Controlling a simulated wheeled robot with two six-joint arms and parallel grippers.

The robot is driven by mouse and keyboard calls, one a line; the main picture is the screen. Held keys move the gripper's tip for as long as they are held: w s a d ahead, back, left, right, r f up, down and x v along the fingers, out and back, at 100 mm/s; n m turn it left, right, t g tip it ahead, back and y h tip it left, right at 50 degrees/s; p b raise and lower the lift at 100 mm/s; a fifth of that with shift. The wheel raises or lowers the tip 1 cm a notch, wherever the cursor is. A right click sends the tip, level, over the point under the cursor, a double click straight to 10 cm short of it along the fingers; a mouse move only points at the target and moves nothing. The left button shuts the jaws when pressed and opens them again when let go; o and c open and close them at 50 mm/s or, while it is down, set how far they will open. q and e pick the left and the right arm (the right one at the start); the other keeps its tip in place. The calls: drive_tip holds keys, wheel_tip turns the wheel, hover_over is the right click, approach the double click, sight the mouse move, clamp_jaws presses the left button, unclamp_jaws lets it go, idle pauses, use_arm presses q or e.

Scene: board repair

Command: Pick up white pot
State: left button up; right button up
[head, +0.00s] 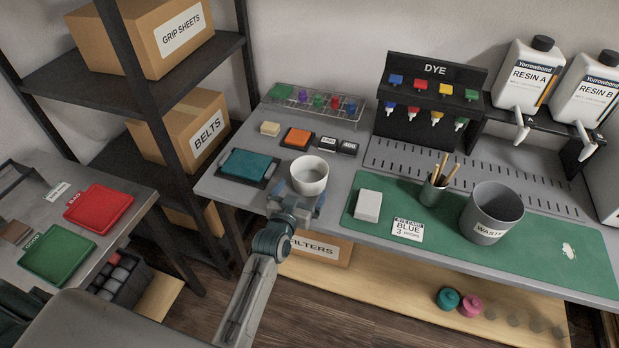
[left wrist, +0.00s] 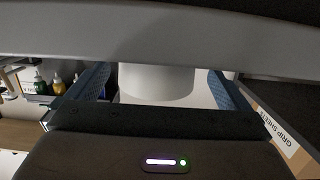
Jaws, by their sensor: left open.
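The white pot (head: 309,176) stands upright on the grey workbench, left of the green mat, in the head view. My left gripper (head: 296,204) is at the near side of the pot, by the bench's front edge. In the left wrist view the pot (left wrist: 156,84) shows as a white round wall between the two blue finger pads of the gripper (left wrist: 158,92), which are spread apart. I see a gap between the pads and the pot; the pot's upper part is hidden by a grey bar. My right gripper is not in view.
Left of the pot lies a teal pad on a dark tray (head: 250,165). Behind it are an orange block (head: 297,137) and dark labelled blocks (head: 337,146). A white block (head: 368,205) lies right on the green mat (head: 540,235). The waste bin (head: 492,212) stands farther right.

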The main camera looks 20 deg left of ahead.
sight(309, 177)
use_arm(q)
drive_tip(key=w, duration=0.2)
drive_tip(key=w+f, duration=0.1)
drive_tip(key=w, duration=0.1)
drive_tip(key=shift+w+d+p, duration=0.15)
drive_tip(key=shift+w+p, duration=0.05)
drive_tip(key=shift+p, duration=0.2)
drive_tip(key=shift+r, duration=0.1)
drive_tip(key=c, duration=0.9)
drive_tip(key=shift+r, duration=0.25)
